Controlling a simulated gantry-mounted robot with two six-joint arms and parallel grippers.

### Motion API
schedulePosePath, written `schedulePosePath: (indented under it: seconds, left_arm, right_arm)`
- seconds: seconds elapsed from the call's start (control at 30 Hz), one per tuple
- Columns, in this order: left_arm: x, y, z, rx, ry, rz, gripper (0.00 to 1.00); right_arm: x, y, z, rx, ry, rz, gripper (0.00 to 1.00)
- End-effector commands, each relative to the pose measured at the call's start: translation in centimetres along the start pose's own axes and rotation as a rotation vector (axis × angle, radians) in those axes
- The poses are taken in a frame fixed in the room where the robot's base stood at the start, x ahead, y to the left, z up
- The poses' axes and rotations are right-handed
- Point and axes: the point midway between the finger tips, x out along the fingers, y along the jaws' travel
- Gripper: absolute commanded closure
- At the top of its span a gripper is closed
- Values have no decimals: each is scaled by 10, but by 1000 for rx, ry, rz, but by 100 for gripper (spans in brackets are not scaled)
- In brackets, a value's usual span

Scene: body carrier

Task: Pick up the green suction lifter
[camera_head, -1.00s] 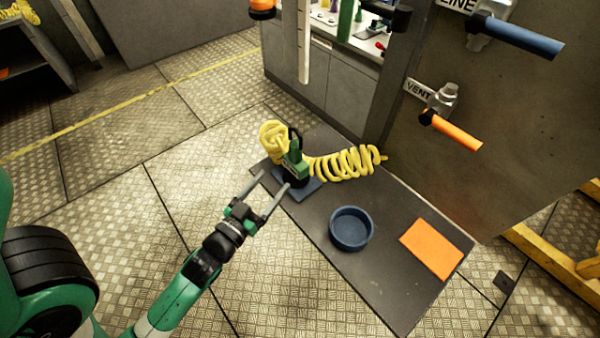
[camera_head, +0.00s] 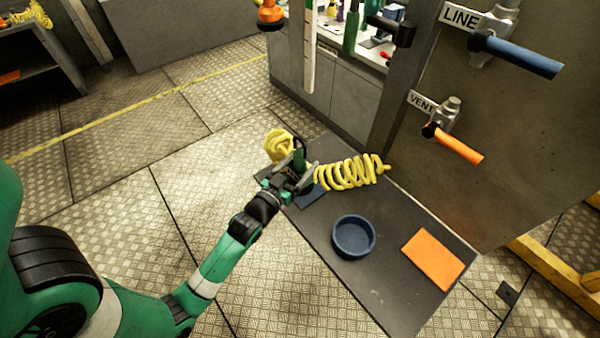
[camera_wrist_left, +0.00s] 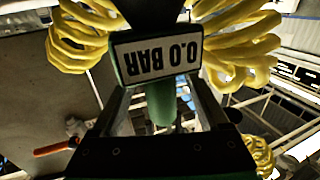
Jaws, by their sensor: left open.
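The green suction lifter (camera_head: 299,156) stands on a blue pad (camera_head: 312,196) at the far left corner of the dark table, with a coiled yellow hose (camera_head: 350,172) attached. My left gripper (camera_head: 299,172) is open and right at the lifter, covering much of its body in the head view. In the left wrist view the lifter's green handle (camera_wrist_left: 160,103) lies between the two open fingers. A label reading "0.0 BAR" (camera_wrist_left: 157,60) shows just beyond it, upside down. Contact between fingers and handle cannot be told. My right gripper is not in view.
On the dark table (camera_head: 375,290) are a round blue dish (camera_head: 354,237) and a flat orange pad (camera_head: 433,259). Behind stands a grey panel with a blue LINE handle (camera_head: 515,54) and an orange VENT handle (camera_head: 458,146). A cabinet (camera_head: 325,85) stands behind the table.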

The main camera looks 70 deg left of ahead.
Motion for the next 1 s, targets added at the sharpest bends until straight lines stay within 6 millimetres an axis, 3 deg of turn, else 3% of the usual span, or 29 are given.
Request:
schedulePosePath:
  seconds: [0.17,0.6,1.0]
  left_arm:
    - [0,0,0,0,-1,0,24]
    - [0,0,0,0,0,0,100]
    - [-1,0,0,0,0,0,100]
  right_arm:
    - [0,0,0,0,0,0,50]
    - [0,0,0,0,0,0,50]
    - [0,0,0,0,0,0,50]
